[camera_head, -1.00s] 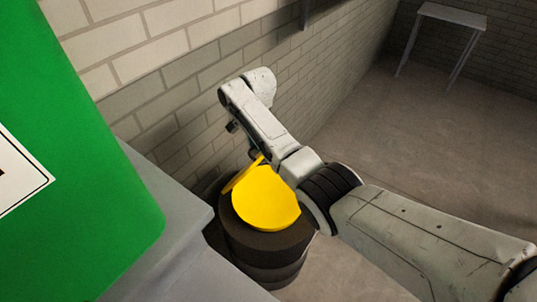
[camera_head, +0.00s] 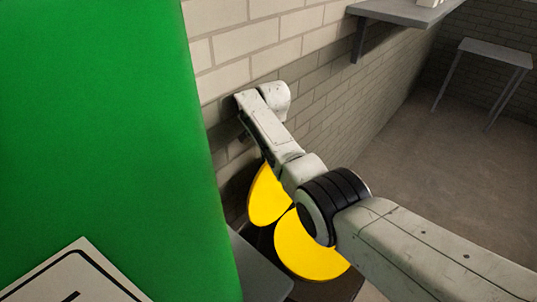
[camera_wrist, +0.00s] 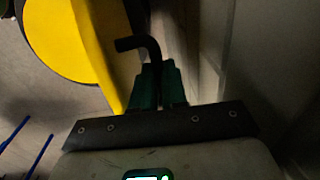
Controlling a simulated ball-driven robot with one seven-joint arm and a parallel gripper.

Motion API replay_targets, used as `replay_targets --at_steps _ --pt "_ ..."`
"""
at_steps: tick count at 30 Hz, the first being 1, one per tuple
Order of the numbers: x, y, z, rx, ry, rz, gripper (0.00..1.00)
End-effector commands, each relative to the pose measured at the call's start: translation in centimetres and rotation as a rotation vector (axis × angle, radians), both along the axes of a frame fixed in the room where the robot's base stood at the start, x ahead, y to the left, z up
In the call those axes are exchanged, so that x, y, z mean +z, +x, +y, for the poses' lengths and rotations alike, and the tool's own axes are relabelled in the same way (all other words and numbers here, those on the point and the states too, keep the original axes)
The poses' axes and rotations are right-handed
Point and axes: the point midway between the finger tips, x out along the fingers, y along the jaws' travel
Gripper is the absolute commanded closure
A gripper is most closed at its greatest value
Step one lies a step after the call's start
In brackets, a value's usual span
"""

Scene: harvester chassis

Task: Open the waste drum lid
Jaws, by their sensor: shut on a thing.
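The waste drum (camera_head: 352,284) is dark, stands low by the wall and is partly hidden by my arm. Its top shows a yellow disc (camera_head: 305,250). The yellow lid (camera_head: 266,196) stands tilted up at a steep angle beside this disc, on the wall side. In the wrist view the lid (camera_wrist: 112,50) shows nearly edge-on, with the yellow disc (camera_wrist: 62,38) at left. My gripper (camera_wrist: 160,84), with green fingers, is shut on a black bent handle (camera_wrist: 147,46) beside the lid. In the head view my arm hides the fingers.
A large green panel (camera_head: 100,130) with a white sign (camera_head: 75,275) fills the left, close to the drum. A brick wall (camera_head: 240,50) runs behind the drum, with a shelf (camera_head: 405,12) on it. A grey table (camera_head: 495,52) stands far right. The floor (camera_head: 410,165) between is clear.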

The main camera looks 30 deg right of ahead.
Motion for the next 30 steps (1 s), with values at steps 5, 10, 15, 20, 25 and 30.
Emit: replay_targets --at_steps 5,10,15,20,25,30 --pt "-0.99 -0.54 0.39 0.003 0.010 0.020 1.00" --pt "-0.98 -0.55 0.38 0.003 0.009 0.020 1.00" --pt "-0.96 -0.54 0.37 0.003 0.008 0.020 0.84" --pt "-0.67 -0.37 0.22 0.002 0.006 0.014 0.69" --pt "-0.48 -0.27 0.13 0.000 0.004 0.010 0.62" --pt "-0.22 -0.19 0.08 0.000 0.002 0.006 0.62"
